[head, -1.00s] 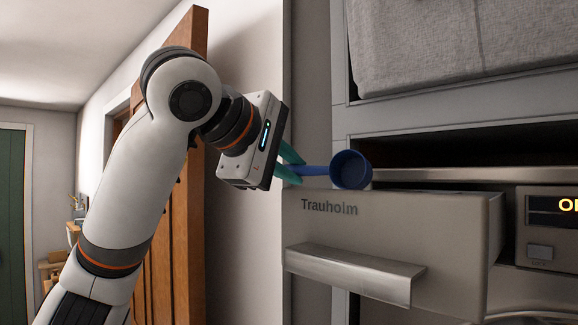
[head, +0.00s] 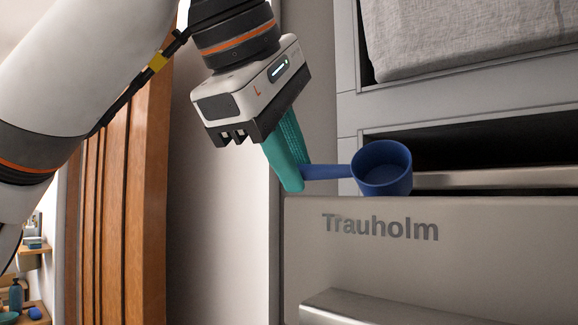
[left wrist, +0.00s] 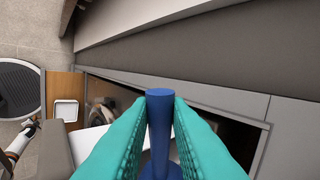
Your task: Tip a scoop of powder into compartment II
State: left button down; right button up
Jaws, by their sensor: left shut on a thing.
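My left gripper (head: 293,184) is shut on the handle of a blue scoop (head: 398,183). Its teal fingers pinch the handle from both sides, as the left wrist view shows around the blue handle (left wrist: 159,125). The scoop's cup is held above the top edge of the drawer front (head: 380,270) marked Trauholm. The cup's mouth faces up, and part of its blue inside shows. I cannot tell if powder lies in it. The drawer's compartments, including II, are hidden in the head view.
The drawer handle (head: 370,308) juts out below the lettering. Behind the cup is a dark opening in the cabinet, with a grey fabric bin (head: 470,35) above. A brown wooden door (head: 125,200) stands to the left, beside a bare wall.

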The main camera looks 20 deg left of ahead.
pick_arm(q)
jog(key=p, duration=0.1)
jog(key=r+g+p, duration=0.1)
jog(key=p, duration=0.1)
jog(key=shift+s+d+g, duration=0.15)
jog(key=shift+g, duration=0.15)
jog(key=g+p, duration=0.1)
jog(key=p, duration=0.1)
jog(key=g+p, duration=0.1)
jog(key=p, duration=0.1)
jog(key=shift+w+y+p, duration=0.3)
jog(key=shift+w, duration=0.05)
jog(key=g+p, duration=0.2)
jog(key=p, duration=0.1)
jog(key=g+p, duration=0.1)
jog(key=shift+w+r+g+y+p, duration=0.1)
jog(key=shift+w+g+y+p, duration=0.15)
jog(key=shift+g+y+p, duration=0.15)
jog(key=shift+r+b, duration=0.25)
jog(key=shift+b, duration=0.05)
jog(key=shift+s+r, duration=0.15)
jog(key=shift+r, duration=1.35)
